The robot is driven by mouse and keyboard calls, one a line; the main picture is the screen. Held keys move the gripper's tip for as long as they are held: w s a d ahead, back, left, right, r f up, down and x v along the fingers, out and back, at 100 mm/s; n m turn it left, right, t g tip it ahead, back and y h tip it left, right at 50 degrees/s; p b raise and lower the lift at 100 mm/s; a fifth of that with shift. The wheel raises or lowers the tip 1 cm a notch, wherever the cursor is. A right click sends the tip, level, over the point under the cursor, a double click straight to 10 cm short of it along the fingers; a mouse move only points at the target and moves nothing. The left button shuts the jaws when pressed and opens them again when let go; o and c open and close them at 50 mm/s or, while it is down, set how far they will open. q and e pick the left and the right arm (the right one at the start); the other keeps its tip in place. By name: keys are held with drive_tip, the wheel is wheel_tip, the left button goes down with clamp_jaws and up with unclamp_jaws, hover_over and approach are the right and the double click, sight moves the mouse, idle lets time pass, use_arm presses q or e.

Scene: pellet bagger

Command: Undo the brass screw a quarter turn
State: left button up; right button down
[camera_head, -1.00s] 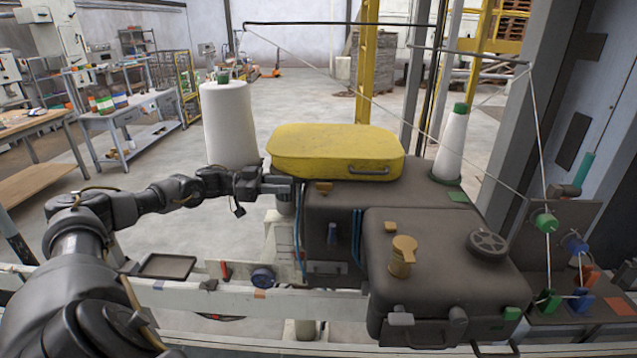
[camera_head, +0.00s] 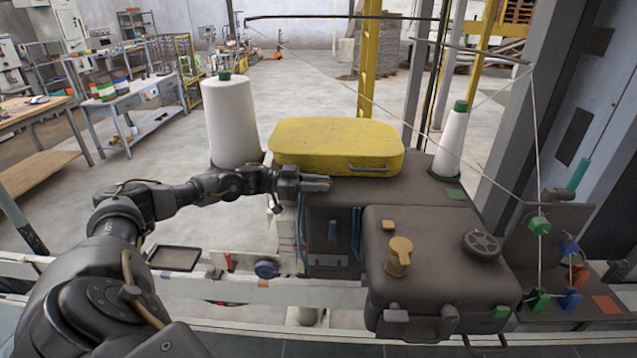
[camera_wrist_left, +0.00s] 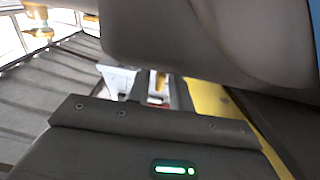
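A brass screw-like knob (camera_head: 399,255) with a flat side tab stands upright on the near dark housing (camera_head: 440,230) in the head view. A small brass block (camera_head: 388,225) sits behind it. My left gripper (camera_head: 328,183) is at the front edge of the yellow cover (camera_head: 335,145), over the back-left housing, up and left of the knob and apart from it. It hides the small brass piece seen there earlier. The wrist view shows blurred brass parts (camera_wrist_left: 157,86) beyond dark surfaces; whether the fingers are apart is unclear. My right gripper is not in view.
A white thread cone (camera_head: 230,120) stands left of the cover and a smaller one (camera_head: 452,140) right of it. A black handwheel (camera_head: 482,244) is right of the knob. Threads run to green and blue guides (camera_head: 540,224) at the right.

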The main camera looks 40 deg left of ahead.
use_arm(q)
clamp_jaws()
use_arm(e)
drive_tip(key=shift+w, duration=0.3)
